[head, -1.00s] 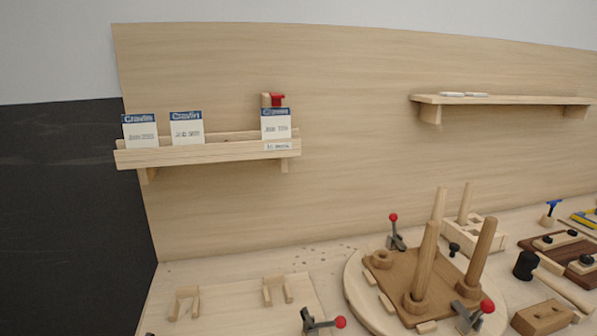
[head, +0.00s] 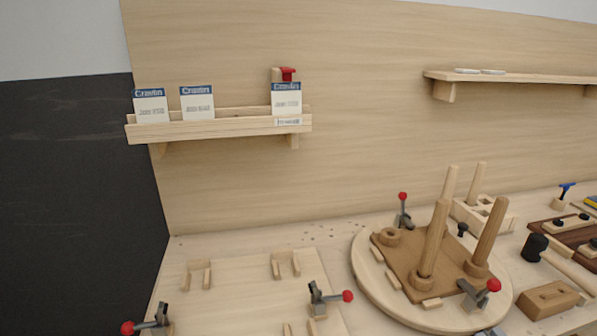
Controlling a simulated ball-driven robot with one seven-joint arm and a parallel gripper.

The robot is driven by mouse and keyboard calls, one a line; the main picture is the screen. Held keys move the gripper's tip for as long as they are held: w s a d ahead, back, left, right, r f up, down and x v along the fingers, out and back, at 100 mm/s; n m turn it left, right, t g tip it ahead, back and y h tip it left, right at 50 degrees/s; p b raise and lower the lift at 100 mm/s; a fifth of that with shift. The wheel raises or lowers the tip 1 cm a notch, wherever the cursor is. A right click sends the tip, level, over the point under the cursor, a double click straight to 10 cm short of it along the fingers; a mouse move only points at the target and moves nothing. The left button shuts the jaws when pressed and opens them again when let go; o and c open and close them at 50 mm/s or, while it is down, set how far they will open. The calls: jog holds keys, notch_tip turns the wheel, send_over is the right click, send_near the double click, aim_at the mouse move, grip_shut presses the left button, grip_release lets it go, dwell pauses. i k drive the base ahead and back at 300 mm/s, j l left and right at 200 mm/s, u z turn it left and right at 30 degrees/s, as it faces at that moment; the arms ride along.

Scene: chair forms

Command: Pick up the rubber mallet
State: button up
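The rubber mallet has a black head (head: 534,247) and a pale wooden handle (head: 569,272). It lies on the bench at the right side of the head view, with the handle running down to the right toward the picture's edge. The head is to the right of the round wooden turntable. My gripper is not in view, so I cannot see where it is relative to the mallet.
The round turntable (head: 362,284) holds a seat board with upright legs and red-knobbed clamps. A wooden block (head: 548,299) lies just below the mallet. A dark brown fixture (head: 545,229) is behind it. A card shelf (head: 215,127) and another shelf (head: 520,78) are on the back panel.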

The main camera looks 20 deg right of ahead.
aim_at(535, 248)
jog(key=z, duration=1.6)
